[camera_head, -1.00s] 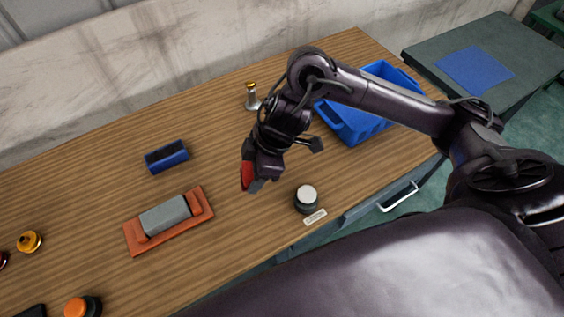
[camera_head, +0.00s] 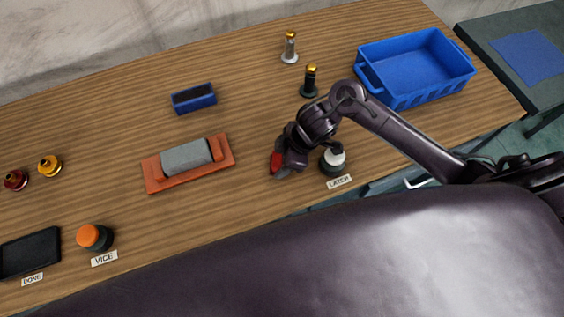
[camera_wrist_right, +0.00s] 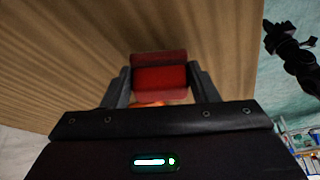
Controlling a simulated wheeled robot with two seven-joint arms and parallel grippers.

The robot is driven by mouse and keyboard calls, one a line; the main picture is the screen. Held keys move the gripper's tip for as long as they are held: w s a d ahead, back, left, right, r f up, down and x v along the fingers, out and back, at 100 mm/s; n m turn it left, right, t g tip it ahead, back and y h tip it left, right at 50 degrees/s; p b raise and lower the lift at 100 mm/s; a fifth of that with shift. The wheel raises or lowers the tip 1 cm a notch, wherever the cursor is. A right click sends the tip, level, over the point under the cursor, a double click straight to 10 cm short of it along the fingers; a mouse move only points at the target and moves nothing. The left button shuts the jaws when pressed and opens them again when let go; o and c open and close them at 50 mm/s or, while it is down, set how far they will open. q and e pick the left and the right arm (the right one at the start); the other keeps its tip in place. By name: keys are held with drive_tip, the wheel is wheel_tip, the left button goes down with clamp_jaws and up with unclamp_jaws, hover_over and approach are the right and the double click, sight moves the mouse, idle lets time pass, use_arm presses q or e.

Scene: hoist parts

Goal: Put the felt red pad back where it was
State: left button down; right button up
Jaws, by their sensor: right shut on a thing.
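The red pad (camera_wrist_right: 160,76) is held between the two fingers of my right gripper (camera_wrist_right: 158,85). In the head view a red end of the pad (camera_head: 276,162) shows at the tip of my right gripper (camera_head: 283,166), above the table's front half. The gripper is between the orange tray and the white-topped knob. A dark jointed shape (camera_wrist_right: 291,50) at the right of the wrist view looks like my left arm; its jaws cannot be made out. My left gripper does not show in the head view.
An orange tray (camera_head: 157,181) holds a grey block (camera_head: 186,157). A white-topped knob (camera_head: 334,160) stands by the LATER label (camera_head: 339,182). Two gold-topped posts and a blue bin (camera_head: 415,68) are farther back.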

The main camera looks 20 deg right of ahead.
wheel_tip(320, 180, down, 2)
drive_tip(key=shift+f, duration=0.1)
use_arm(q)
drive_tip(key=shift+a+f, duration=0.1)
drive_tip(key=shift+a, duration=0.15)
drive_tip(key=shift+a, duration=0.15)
use_arm(e)
drive_tip(key=shift+f, duration=0.1)
drive_tip(key=o, duration=0.9)
drive_tip(key=shift+o, duration=0.2)
drive_tip(key=shift+r, duration=0.25)
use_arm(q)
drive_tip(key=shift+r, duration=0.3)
use_arm(e)
drive_tip(key=v, duration=1.2)
